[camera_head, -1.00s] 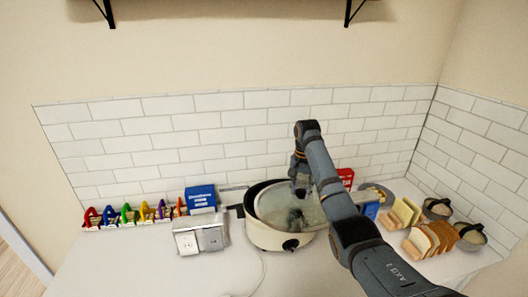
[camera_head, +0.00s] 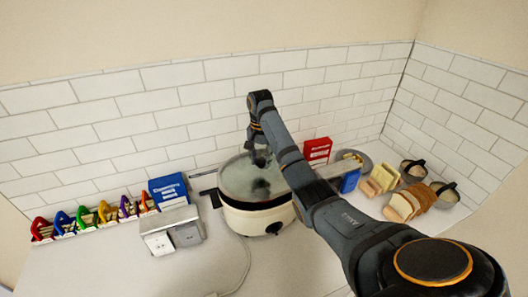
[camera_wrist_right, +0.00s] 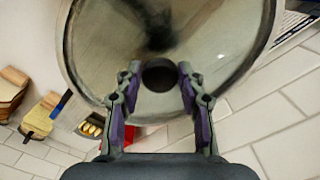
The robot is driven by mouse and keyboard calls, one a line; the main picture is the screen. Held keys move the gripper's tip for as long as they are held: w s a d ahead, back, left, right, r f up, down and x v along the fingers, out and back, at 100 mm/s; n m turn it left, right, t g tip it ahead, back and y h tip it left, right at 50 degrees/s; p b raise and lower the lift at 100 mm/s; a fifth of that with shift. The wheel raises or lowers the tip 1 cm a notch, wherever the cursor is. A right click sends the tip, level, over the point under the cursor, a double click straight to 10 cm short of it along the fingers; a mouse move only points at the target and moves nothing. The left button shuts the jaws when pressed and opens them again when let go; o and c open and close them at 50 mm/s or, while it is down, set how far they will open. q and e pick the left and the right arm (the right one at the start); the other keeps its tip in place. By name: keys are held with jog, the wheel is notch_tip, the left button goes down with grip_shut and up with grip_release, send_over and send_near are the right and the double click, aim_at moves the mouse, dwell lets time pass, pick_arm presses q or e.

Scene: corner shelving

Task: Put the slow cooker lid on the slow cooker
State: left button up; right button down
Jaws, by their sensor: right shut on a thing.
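The slow cooker (camera_head: 248,219) is a cream pot with a black rim and a dark front knob, standing on the white counter. The round glass lid (camera_head: 240,180) is over its opening, with a dark band of the pot showing below the lid's front edge. I cannot tell whether lid and rim touch. My right gripper (camera_head: 260,158) is above the lid. In the right wrist view, the fingers of my right gripper (camera_wrist_right: 158,78) are shut on the lid's black knob, with the glass lid (camera_wrist_right: 105,45) filling the top. My left gripper is not in view.
Left of the cooker are a silver appliance (camera_head: 173,232), a blue box (camera_head: 168,190) and a row of coloured holders (camera_head: 98,216). Right are a red box (camera_head: 317,150), bread slices (camera_head: 406,205) and bowls (camera_head: 446,193). The front left counter (camera_head: 205,272) is mostly clear.

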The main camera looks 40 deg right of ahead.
jog(key=shift+s+d+f, duration=0.1)
jog(key=shift+d+f, duration=0.15)
jog(key=shift+f, duration=0.55)
jog(key=shift+s+f, duration=0.1)
jog(key=shift+f, duration=0.1)
jog(key=shift+s+a+f, duration=0.15)
jog(key=shift+a+f, duration=0.05)
jog(key=shift+a, duration=0.4)
jog(key=shift+f, duration=0.1)
jog(key=shift+d+f, duration=0.1)
jog(key=shift+d, duration=0.25)
jog(key=shift+a, duration=0.1)
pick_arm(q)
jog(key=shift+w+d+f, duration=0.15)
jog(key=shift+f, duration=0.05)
pick_arm(e)
jog(key=shift+a, duration=0.1)
